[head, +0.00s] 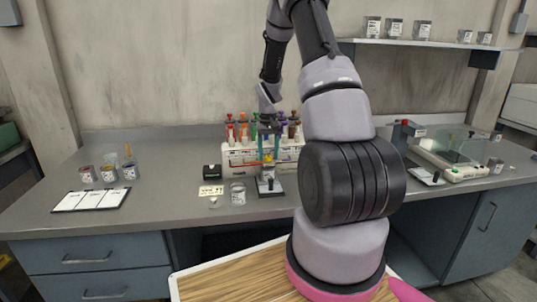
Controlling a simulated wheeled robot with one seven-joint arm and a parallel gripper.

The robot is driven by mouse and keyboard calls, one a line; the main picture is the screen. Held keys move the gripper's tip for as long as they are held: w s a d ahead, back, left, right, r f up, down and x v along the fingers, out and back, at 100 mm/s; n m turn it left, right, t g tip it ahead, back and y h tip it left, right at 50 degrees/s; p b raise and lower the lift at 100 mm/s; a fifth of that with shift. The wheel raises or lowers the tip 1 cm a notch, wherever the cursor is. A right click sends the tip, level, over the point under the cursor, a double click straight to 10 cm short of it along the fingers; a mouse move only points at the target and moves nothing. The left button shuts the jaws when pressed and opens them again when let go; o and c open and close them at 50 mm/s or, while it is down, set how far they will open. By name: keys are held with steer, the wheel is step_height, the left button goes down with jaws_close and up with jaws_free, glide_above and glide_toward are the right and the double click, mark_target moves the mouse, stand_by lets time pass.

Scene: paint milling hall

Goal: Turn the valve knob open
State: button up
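A rack of colour dispensers (240,155) stands on the counter against the back wall, with red, orange, green, purple and brown tops. A small yellow part (269,158), which looks like the valve knob, shows at its front. My gripper (269,157) points down in front of the rack. Its two teal fingers are apart, one on each side of the yellow part. At this size I cannot tell whether they touch it. A small scale with a dark plate (269,186) sits below the fingers. My arm hides the rack's right end.
A glass jar (238,194), a black box (211,171) and a label card (211,190) stand left of the scale. Paint jars (109,173) and a white chart (91,199) lie farther left. A clear-covered machine (452,151) stands at right. The counter between chart and box is clear.

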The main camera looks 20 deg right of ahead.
mark_target(268, 156)
stand_by(0.3)
step_height(268, 156, up, 11)
stand_by(0.5)
steer(key=shift+f, duration=0.1)
